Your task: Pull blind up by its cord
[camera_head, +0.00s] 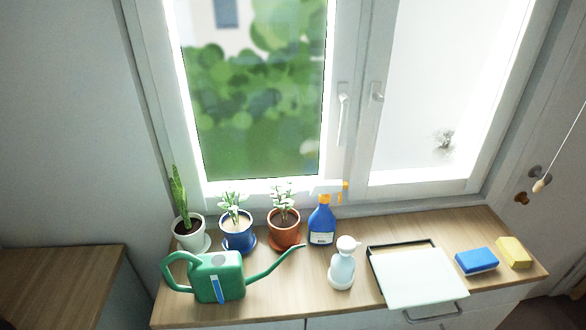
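A thin white cord (565,143) hangs at the right edge of the view, with a small pale wooden pull (541,185) at its lower end. The cord's upper part runs out of the picture. I cannot make out the blind itself; the left window pane (255,110) shows greenery outside and the right pane (437,100) looks white and hazy with a grey smudge. Neither of my grippers is in view, and nothing holds the cord.
A wooden-topped cabinet (300,308) below the window holds potted plants (283,232), a green watering can (218,277), blue spray bottle (321,222), white sprayer (342,268), white tray-like item (420,278), blue block (476,261) and yellow sponge (513,252). Round knobs (521,198) sit near the cord.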

